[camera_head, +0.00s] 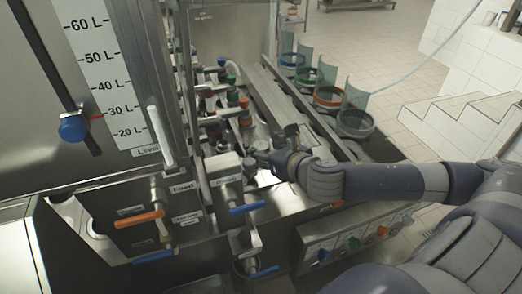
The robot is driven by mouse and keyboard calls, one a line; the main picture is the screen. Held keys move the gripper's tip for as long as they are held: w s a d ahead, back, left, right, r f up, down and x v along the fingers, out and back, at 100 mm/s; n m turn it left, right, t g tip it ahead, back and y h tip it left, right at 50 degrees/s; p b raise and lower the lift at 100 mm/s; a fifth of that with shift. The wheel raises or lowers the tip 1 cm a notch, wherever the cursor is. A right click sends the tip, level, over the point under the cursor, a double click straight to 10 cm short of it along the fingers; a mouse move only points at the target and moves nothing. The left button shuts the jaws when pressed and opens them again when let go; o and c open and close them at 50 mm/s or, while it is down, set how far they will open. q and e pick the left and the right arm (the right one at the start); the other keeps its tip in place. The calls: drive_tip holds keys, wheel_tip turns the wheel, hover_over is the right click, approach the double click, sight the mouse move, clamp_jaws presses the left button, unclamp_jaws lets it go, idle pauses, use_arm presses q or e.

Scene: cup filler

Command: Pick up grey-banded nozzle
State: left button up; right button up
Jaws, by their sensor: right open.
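What looks like the grey-banded nozzle (246,120) is at the near end of a row of banded nozzles, left of centre. It is small, and its band is hard to make out. My right gripper (264,151) is open, just below and right of that nozzle, with its arm coming in from the right. The jaws appear empty. I cannot tell whether a finger touches the nozzle. My left gripper is not in view.
A blue-handled valve block (226,177) stands close left of the gripper. Clear cups in coloured rings, including a dark grey ring (355,124), line the conveyor at right. A tank with a level scale (105,75) fills the left.

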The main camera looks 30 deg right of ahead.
drive_tip(key=shift+x, duration=1.1)
clamp_jaws()
drive_tip(key=shift+r, duration=0.1)
